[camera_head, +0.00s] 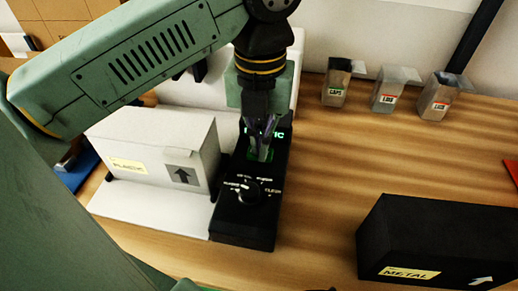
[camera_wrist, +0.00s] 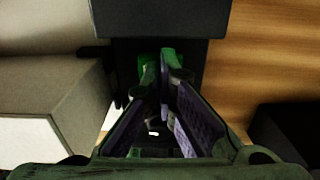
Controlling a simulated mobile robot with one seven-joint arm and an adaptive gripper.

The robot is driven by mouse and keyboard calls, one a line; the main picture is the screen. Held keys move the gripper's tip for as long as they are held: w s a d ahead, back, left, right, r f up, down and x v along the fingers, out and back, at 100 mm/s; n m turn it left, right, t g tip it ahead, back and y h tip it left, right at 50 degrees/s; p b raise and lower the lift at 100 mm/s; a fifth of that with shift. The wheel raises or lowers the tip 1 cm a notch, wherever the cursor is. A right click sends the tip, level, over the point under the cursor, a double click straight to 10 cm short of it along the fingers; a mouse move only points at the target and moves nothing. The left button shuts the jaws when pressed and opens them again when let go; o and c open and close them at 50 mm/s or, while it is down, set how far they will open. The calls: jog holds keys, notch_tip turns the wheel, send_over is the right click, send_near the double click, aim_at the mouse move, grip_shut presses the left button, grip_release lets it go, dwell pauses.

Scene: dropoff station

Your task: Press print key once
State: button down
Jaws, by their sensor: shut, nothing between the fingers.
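A black control box (camera_head: 243,224) stands on the wooden table with a rotary knob (camera_head: 249,190) on its near part and lit green lettering at its far end. A green key (camera_head: 252,155) shows beside and under my gripper (camera_head: 262,157). My gripper points down over the key, its fingers together and empty. In the wrist view the fingertips (camera_wrist: 163,70) lie over the green key (camera_wrist: 146,62) on the black box (camera_wrist: 195,52). The fingers hide part of the key, and I cannot tell whether they touch it. The key's label is not readable.
A white box labelled with a yellow tag (camera_head: 150,143) stands close on the left, on a white base. A black box marked METAL (camera_head: 440,235) is at the lower right. Several small labelled bins, one marked CAPS (camera_head: 335,92), stand at the back right. Table between is clear.

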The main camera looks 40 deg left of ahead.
jog(key=shift+f, duration=0.1)
jog(key=shift+r+p, duration=2.2)
jog(key=shift+r, duration=1.35)
jog(key=shift+f, duration=0.1)
